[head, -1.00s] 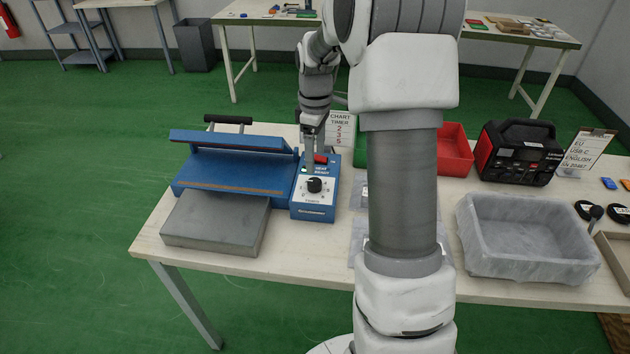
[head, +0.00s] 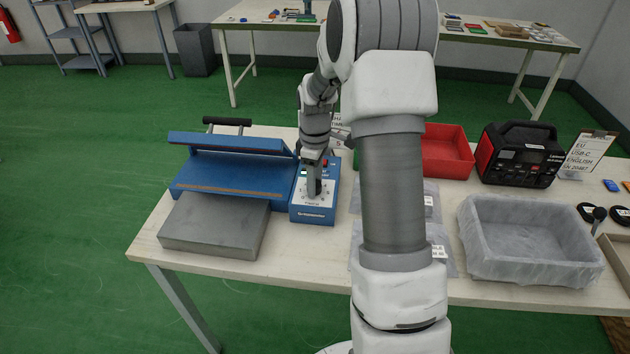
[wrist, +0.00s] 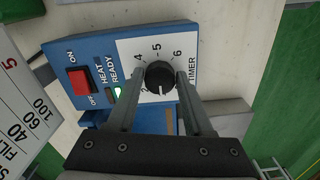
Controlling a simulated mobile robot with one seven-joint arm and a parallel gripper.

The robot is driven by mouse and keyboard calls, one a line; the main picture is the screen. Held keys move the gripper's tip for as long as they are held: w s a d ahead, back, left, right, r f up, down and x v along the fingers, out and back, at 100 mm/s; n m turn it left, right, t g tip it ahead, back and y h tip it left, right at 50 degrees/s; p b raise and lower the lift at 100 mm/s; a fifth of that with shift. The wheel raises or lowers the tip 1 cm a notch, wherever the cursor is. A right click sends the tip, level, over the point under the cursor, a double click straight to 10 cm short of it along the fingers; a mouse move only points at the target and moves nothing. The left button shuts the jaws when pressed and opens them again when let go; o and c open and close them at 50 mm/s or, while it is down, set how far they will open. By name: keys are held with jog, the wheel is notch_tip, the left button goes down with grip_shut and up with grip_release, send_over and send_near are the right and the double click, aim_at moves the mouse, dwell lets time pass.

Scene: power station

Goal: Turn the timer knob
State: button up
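The blue timer box (head: 312,217) stands on the table beside the blue heat press, and its white dial face shows in the wrist view (wrist: 183,45). The black timer knob (wrist: 159,75) sits on that face, with the numbers 4, 5 and 6 visible around it. My gripper (wrist: 160,82) is open, with one finger on each side of the knob and small gaps between. In the head view my gripper (head: 314,186) is over the dial and largely hides the knob.
A red rocker switch (wrist: 78,83) and a lit green READY lamp (wrist: 117,92) are on the box. The blue press (head: 235,172) and a grey slab (head: 213,226) are at left. A chart card (wrist: 22,105) stands close by. A grey bin (head: 530,245) is at right.

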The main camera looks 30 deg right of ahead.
grip_shut()
jog(key=shift+m, duration=0.4)
jog(key=m, duration=0.3)
jog(key=shift+m+p, duration=0.3)
jog(key=shift+p, duration=0.1)
jog(key=m, duration=0.4)
jog(key=shift+a+m+p, duration=0.1)
jog(key=shift+m+p, duration=0.2)
jog(key=shift+p, duration=0.05)
jog(key=m, duration=0.4)
jog(key=shift+p, duration=0.4)
jog(key=m, duration=0.4)
jog(key=shift+m+p, duration=0.3)
jog(key=shift+p, duration=0.1)
